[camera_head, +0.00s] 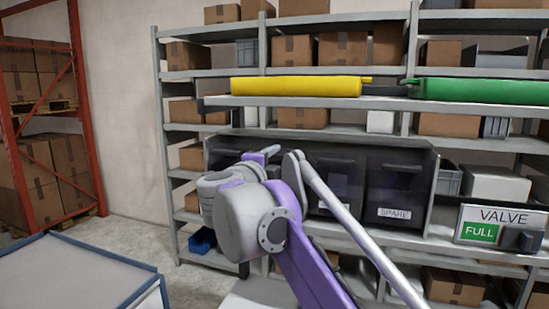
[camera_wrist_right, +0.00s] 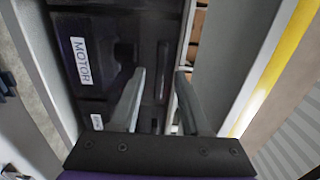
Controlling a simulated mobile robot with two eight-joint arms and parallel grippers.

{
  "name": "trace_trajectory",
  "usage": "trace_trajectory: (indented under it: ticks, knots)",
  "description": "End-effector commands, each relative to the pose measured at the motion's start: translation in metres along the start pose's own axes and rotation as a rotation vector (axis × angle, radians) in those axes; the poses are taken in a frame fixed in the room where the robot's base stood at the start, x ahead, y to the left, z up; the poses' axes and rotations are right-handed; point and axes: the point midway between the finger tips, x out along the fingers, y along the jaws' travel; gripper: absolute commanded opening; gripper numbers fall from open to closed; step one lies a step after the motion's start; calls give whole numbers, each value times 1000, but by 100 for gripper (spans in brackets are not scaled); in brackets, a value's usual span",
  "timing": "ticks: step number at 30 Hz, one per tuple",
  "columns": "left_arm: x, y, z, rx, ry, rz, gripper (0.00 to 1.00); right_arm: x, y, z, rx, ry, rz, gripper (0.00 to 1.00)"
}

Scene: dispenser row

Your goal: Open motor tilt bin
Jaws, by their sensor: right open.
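The motor tilt bin (camera_wrist_right: 68,25) is a dark bin with a white MOTOR label (camera_wrist_right: 78,60). It shows sideways in the right wrist view, and its front looks closed. In the head view my arm hides most of it in the dark bin row. My right gripper (camera_wrist_right: 160,73) is open, with nothing between its two grey fingers. Its fingers reach over the bin row beside the MOTOR label, towards the bins' upper edge. I cannot tell whether they touch. In the head view, the right gripper (camera_head: 268,151) is partly hidden behind my wrist. My left gripper is out of view.
A SPARE bin (camera_head: 394,188) sits at the right end of the row. A VALVE sign reading FULL (camera_head: 500,225) hangs to the right. A yellow beam-like object (camera_head: 296,86) and a green one (camera_head: 478,91) lie on the shelf above. A blue-edged table (camera_head: 75,275) stands at left.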

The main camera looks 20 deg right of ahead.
Motion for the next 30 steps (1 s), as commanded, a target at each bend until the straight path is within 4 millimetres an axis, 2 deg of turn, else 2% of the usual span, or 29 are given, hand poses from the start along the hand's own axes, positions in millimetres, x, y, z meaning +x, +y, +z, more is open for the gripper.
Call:
trace_trajectory:
  ticks: [3,11,12,18,20,30]
  knots:
    - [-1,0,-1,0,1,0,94,8,0,0,0,1,0,46]
    - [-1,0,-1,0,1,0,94,9,0,0,0,0,0,46]
    - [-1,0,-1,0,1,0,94,9,0,0,0,0,0,44]
    - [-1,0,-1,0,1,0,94,9,0,0,0,0,0,8]
    - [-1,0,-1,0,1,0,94,9,0,0,0,0,0,0]
    - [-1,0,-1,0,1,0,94,9,0,0,0,0,0,0]
